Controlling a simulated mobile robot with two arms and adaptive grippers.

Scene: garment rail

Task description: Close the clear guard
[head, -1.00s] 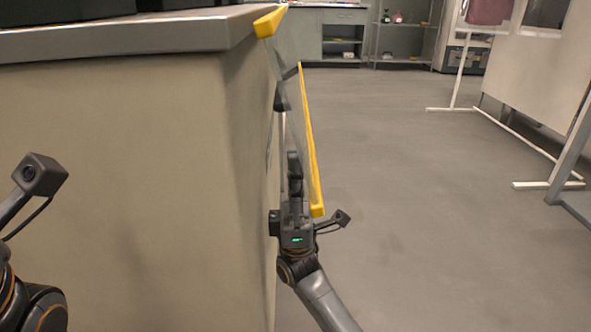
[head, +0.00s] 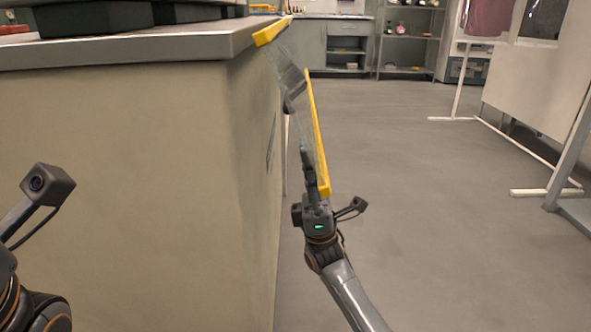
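The clear guard (head: 288,68) is a see-through panel with yellow edge strips. It hangs from the right edge of the counter, sloping down and outward, with its long outer yellow strip (head: 316,130) over the floor. My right gripper (head: 306,160) is at the guard's near lower end, on the counter side of the outer strip, pointing up and away. Its fingers look dark and close against the panel; whether they touch it or are parted is unclear. Of my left arm, only the wrist camera and links show at the lower left; its fingers are out of view.
The counter (head: 140,55) with a metal top fills the left, with dark flat items on it. Open floor (head: 420,230) lies to the right. A white garment rail (head: 460,90) and panels stand at the far right, shelves (head: 408,45) at the back.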

